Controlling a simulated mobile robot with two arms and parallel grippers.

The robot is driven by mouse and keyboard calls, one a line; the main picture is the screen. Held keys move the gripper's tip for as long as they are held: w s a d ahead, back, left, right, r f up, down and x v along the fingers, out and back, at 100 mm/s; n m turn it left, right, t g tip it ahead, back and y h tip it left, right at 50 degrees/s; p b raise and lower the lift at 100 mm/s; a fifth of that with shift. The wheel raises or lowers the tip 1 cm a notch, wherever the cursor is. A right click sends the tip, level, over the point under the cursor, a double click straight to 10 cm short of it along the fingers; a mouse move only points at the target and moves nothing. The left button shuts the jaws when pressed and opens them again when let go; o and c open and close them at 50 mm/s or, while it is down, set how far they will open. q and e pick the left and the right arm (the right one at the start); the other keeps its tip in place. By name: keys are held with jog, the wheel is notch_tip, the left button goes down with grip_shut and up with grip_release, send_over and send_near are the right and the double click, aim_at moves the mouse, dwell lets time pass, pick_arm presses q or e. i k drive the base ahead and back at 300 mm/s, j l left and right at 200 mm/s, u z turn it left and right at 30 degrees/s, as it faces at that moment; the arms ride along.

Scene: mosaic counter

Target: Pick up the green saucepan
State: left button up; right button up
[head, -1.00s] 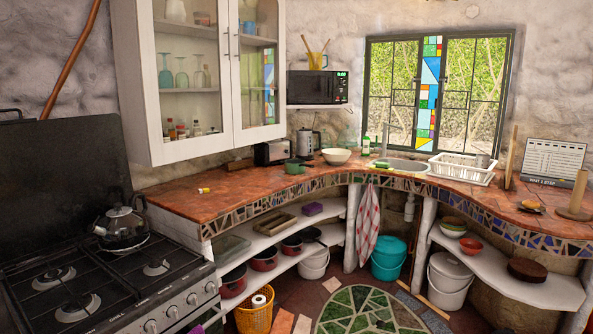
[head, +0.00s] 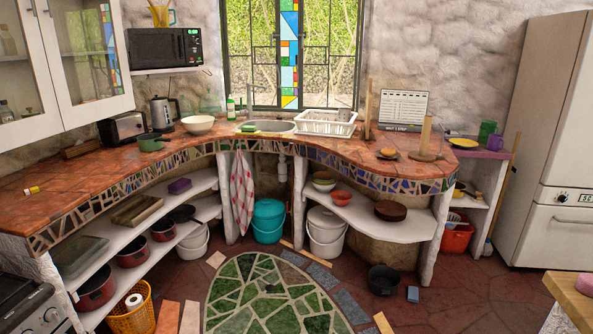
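The green saucepan (head: 151,142) sits upright on the tiled counter (head: 95,174) in the left half of the head view. It stands in front of the toaster and kettle, with the white bowl to its right. Neither of my grippers shows in the head view.
Near the saucepan are a toaster (head: 122,128), a kettle (head: 164,113) and a white bowl (head: 198,124). The counter left of the saucepan is mostly bare. A green mosaic mat (head: 262,300) lies on the floor. A table corner (head: 572,297) juts in at lower right.

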aim_at(150, 142)
jog(key=i+l+u, duration=0.15)
jog(key=i, duration=0.55)
jog(key=i+l+u, duration=0.15)
jog(key=i+l, duration=0.15)
jog(key=i, duration=0.4)
jog(key=i+l+u, duration=0.15)
jog(key=i+l, duration=0.2)
jog(key=i, duration=0.35)
jog(key=i+l+u, duration=0.2)
jog(key=i+l, duration=0.2)
jog(key=i, duration=0.25)
jog(key=i+l+u, duration=0.15)
jog(key=i+l, duration=0.35)
jog(key=i, duration=0.15)
